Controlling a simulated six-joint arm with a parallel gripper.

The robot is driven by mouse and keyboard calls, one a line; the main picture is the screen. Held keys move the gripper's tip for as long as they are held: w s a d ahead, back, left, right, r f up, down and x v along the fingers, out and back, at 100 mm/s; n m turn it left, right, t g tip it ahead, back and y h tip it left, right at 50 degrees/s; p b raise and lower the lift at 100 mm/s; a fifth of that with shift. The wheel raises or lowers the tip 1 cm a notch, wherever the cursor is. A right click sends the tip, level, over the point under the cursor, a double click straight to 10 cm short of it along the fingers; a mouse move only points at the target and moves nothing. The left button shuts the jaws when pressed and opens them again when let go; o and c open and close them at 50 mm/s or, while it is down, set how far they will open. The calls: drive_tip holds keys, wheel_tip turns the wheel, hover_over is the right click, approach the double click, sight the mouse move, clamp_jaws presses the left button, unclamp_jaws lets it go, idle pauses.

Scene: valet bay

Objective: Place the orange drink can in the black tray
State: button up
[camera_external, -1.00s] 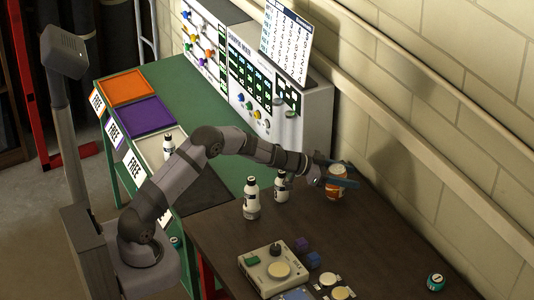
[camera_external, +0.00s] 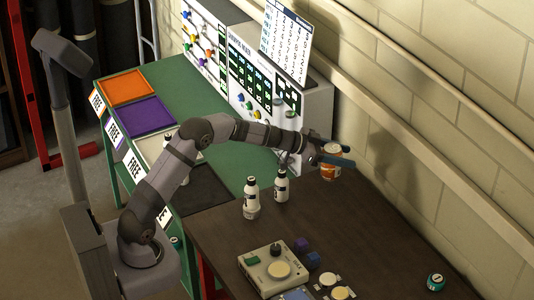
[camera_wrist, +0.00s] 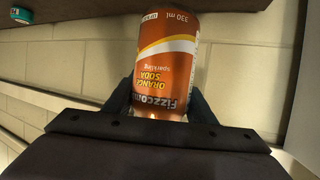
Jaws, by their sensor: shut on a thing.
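The orange drink can (camera_external: 330,172) is held by my gripper (camera_external: 335,155) above the brown table, near the wall. In the wrist view the orange can (camera_wrist: 167,60) fills the space between the two dark fingers of my gripper (camera_wrist: 162,105), with its printing upside down. My gripper is shut on the can. The black tray (camera_external: 208,190) lies on the green bench top at its near end, left of the can and partly behind my arm. The part of it that shows looks empty.
Two white bottles (camera_external: 251,198) (camera_external: 281,186) stand on the brown table (camera_external: 375,235), between the can and the tray. A control box (camera_external: 273,270) and small blocks are in front. Orange (camera_external: 127,87), purple (camera_external: 138,117) and white trays (camera_external: 150,145) line the bench. A panel machine (camera_external: 265,85) stands behind.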

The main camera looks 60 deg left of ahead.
drive_tip(key=s+a+f+y+b, duration=0.1)
drive_tip(key=s+a, duration=0.2)
drive_tip(key=a, duration=0.3)
drive_tip(key=s+a+f+b, duration=0.1)
drive_tip(key=s+a+f, duration=0.15)
drive_tip(key=a, duration=0.45)
drive_tip(key=s+a+f+n+y+b, duration=0.1)
drive_tip(key=s+a+f+b, duration=0.1)
drive_tip(key=s+a, duration=0.65)
drive_tip(key=s+a+f+n+t+y+b, duration=0.15)
drive_tip(key=s+a, duration=0.35)
drive_tip(key=s, duration=0.6)
drive_tip(key=s+a+f+n+g+b, duration=0.1)
drive_tip(key=s+a+f+b, duration=0.15)
drive_tip(key=s+a, duration=0.5)
drive_tip(key=shift+t, duration=0.25)
drive_tip(key=shift+s+d+f, duration=0.25)
drive_tip(key=shift+s+f, duration=0.05)
drive_tip(key=shift+f, duration=1.25)
drive_tip(key=shift+s+d+f, duration=0.25)
drive_tip(key=shift+f, duration=1.3)
drive_tip(key=shift+s+d+f, duration=0.25)
drive_tip(key=shift+s+f, duration=0.05)
drive_tip(key=shift+f, duration=1.25)
drive_tip(key=shift+f, duration=0.2)
drive_tip(key=o, duration=1.3)
